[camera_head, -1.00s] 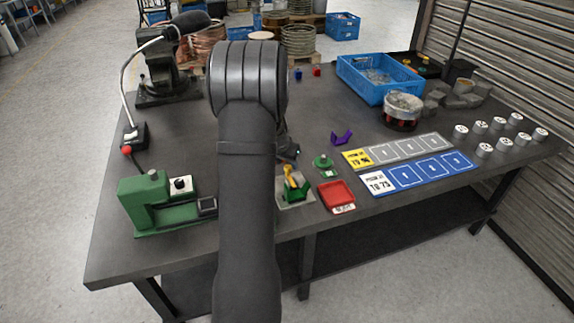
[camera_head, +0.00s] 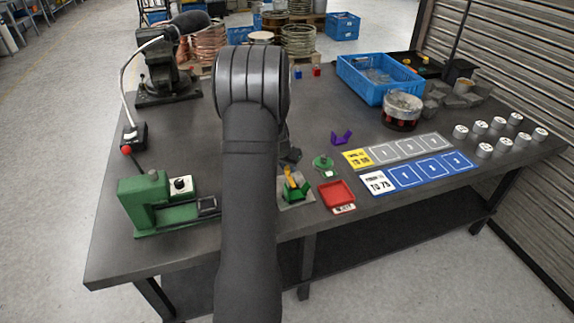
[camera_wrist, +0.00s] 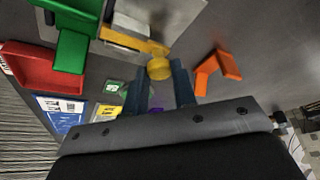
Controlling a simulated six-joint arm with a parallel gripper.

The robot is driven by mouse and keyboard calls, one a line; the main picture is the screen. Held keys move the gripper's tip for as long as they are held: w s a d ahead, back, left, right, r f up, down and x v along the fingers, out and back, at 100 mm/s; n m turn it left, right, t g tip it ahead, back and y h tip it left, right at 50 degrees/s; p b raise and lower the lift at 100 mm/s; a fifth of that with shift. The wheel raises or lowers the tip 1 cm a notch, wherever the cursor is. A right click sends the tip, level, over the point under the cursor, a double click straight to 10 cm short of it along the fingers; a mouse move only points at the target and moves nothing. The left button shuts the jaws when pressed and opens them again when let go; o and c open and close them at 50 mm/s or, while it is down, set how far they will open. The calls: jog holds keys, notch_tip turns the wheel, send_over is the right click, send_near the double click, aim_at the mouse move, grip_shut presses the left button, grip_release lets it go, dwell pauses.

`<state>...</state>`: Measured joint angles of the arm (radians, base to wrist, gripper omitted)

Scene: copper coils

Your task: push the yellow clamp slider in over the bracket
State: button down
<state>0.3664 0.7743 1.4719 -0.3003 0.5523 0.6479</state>
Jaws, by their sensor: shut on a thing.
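The yellow clamp slider (camera_wrist: 135,41) is a bar with a round yellow knob (camera_wrist: 158,68) at its end. It shows small in the head view (camera_head: 289,178), beside the green fixture (camera_head: 297,192). My gripper (camera_wrist: 160,80) is shut on the knob, a finger on each side. The green fixture (camera_wrist: 74,45) stands to the left of the slider in the wrist view, on a pale base plate (camera_wrist: 130,27). I cannot make out a bracket seated in the fixture. My arm hides most of the gripper in the head view.
An orange bracket (camera_wrist: 216,72) lies close to the right of my gripper in the wrist view. A purple bracket (camera_head: 341,138), a small green piece (camera_head: 323,163) and a red tray (camera_head: 336,194) lie right of the fixture. A green press (camera_head: 155,205) stands left.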

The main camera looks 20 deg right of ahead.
jog(key=shift+s, duration=1.8)
jog(key=c, duration=1.3)
grip_release()
jog(key=shift+s, duration=0.15)
jog(key=shift+o, duration=0.6)
jog(key=shift+r, duration=0.1)
jog(key=shift+a+r, duration=0.1)
jog(key=shift+r, duration=0.15)
jog(key=v, duration=1.6)
jog(key=shift+r, duration=0.3)
